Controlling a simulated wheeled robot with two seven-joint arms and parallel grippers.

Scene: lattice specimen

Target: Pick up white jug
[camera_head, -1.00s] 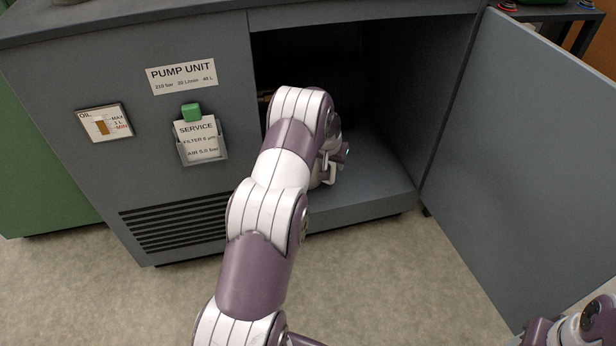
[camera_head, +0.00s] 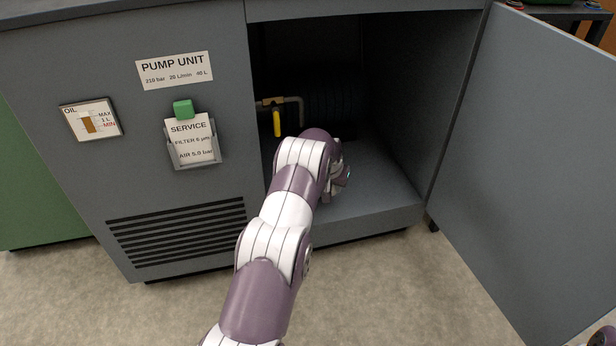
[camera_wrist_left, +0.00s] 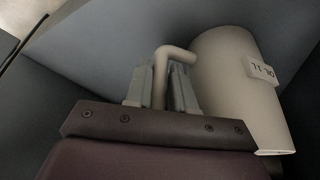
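The white jug (camera_wrist_left: 232,85) shows in the left wrist view, with a label reading OIL 1L on its side and a bent handle (camera_wrist_left: 163,68) on its left. My left gripper (camera_wrist_left: 160,88) has one finger on each side of the handle, close against it, and appears shut on it. In the head view my left gripper (camera_head: 341,178) is inside the open cabinet, mostly hidden behind my arm, and I cannot make out the jug there. My right gripper is not in view; only a bit of my right arm shows at the bottom right corner.
The grey pump unit cabinet (camera_head: 190,190) is open, its door (camera_head: 525,170) swung out to the right. Inside, a yellow-handled valve (camera_head: 277,123) sits on a pipe at the back left. The cabinet floor (camera_head: 385,190) is clear on the right. A service card holder (camera_head: 192,143) is on the front.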

